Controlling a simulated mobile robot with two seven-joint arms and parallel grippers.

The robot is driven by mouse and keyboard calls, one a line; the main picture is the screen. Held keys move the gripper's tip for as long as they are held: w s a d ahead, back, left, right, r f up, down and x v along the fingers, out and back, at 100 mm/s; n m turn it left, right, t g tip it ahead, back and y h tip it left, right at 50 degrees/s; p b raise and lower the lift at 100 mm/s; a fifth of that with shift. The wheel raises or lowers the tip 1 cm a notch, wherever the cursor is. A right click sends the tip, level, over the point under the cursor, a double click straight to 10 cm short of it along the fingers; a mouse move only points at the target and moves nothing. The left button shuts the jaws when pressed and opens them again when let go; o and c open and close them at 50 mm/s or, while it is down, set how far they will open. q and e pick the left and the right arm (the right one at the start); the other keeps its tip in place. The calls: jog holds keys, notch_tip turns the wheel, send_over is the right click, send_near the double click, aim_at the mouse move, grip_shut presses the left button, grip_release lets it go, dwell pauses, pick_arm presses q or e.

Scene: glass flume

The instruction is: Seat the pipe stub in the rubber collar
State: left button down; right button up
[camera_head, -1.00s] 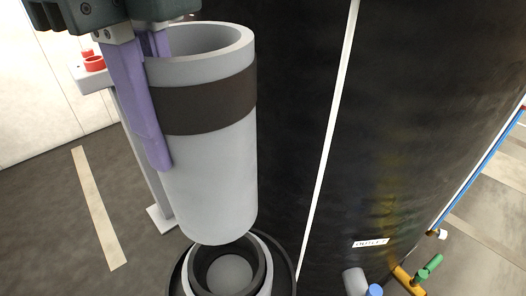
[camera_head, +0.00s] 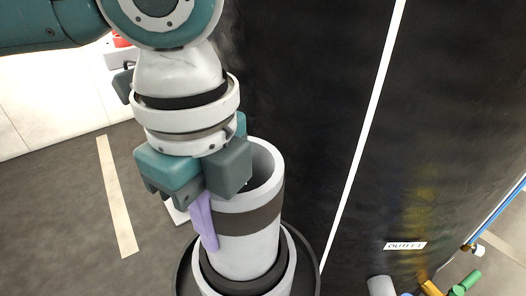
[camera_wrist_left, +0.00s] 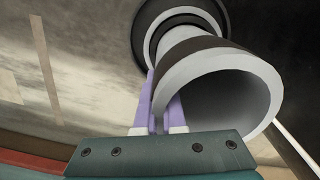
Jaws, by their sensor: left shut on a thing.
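The pipe stub (camera_head: 248,250) is a grey open cylinder with a dark band near its top. It stands about upright in the head view, its lower end inside the black rubber collar (camera_head: 244,288). I cannot tell how deep it sits. The collar lies within a grey ring (camera_head: 291,268). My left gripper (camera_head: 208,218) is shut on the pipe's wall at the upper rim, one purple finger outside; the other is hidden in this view. The left wrist view shows both fingers (camera_wrist_left: 160,105) straddling the wall of the pipe stub (camera_wrist_left: 266,80). My right gripper is not in view.
A large dark cylindrical tank (camera_head: 320,90) with a white vertical stripe stands close behind and right of the pipe. An "OUTLET" label (camera_head: 405,245) is on it. Coloured pipe fittings (camera_head: 432,289) lie at lower right. Open floor (camera_head: 60,200) is at left.

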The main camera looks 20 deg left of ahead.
pick_arm(q)
jog(key=shift+w, duration=0.1)
jog(key=shift+f, duration=0.1)
jog(key=c, duration=1)
grip_release()
